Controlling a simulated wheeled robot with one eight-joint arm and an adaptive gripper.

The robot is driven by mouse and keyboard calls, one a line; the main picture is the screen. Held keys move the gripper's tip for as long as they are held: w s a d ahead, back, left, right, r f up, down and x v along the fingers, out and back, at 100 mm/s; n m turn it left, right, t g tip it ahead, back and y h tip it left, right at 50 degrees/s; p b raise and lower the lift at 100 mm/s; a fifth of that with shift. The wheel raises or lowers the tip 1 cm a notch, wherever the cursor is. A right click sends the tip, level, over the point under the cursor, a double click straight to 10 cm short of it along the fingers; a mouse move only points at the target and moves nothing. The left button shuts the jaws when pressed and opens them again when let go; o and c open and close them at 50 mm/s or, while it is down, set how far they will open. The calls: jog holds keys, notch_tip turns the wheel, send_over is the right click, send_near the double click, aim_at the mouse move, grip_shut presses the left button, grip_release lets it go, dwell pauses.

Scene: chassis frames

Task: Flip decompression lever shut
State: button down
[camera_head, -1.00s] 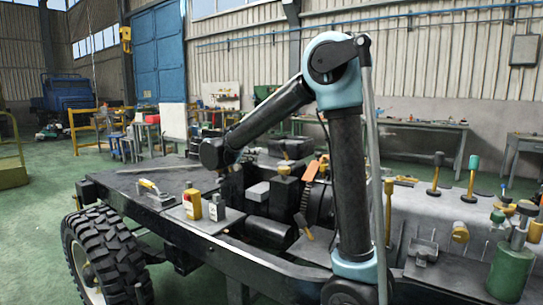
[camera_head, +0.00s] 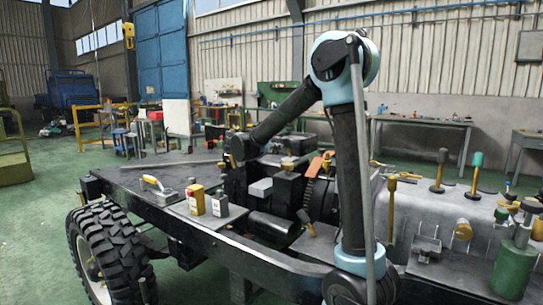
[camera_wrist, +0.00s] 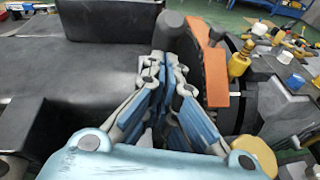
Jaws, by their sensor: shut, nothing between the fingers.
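My gripper (camera_wrist: 175,60) is shut and empty in the wrist view, its blue-padded fingers together. A dark grey rounded post (camera_wrist: 170,24) stands just beyond the fingertips; I cannot tell whether they touch. An orange curved piece (camera_wrist: 213,66), lever-like in shape, stands close to the right of the fingers. In the head view the orange piece (camera_head: 313,166) rises from the dark engine parts in the frame. I cannot tell for certain which part is the decompression lever. In the head view my gripper is not clearly visible; my forearm reaches left over the engine.
A black block (camera_wrist: 108,20) lies left of the fingers. A yellow fitting (camera_wrist: 238,64) stands at right. In the head view, a yellow can (camera_head: 196,199), a grey bottle (camera_head: 220,204) and a trowel (camera_head: 158,188) sit on the chassis deck. Mallets and a green canister (camera_head: 513,268) are at right.

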jog(key=shift+w+d+r, duration=0.1)
jog(key=shift+w+d, duration=0.05)
jog(key=shift+r, duration=0.1)
dwell(0.3)
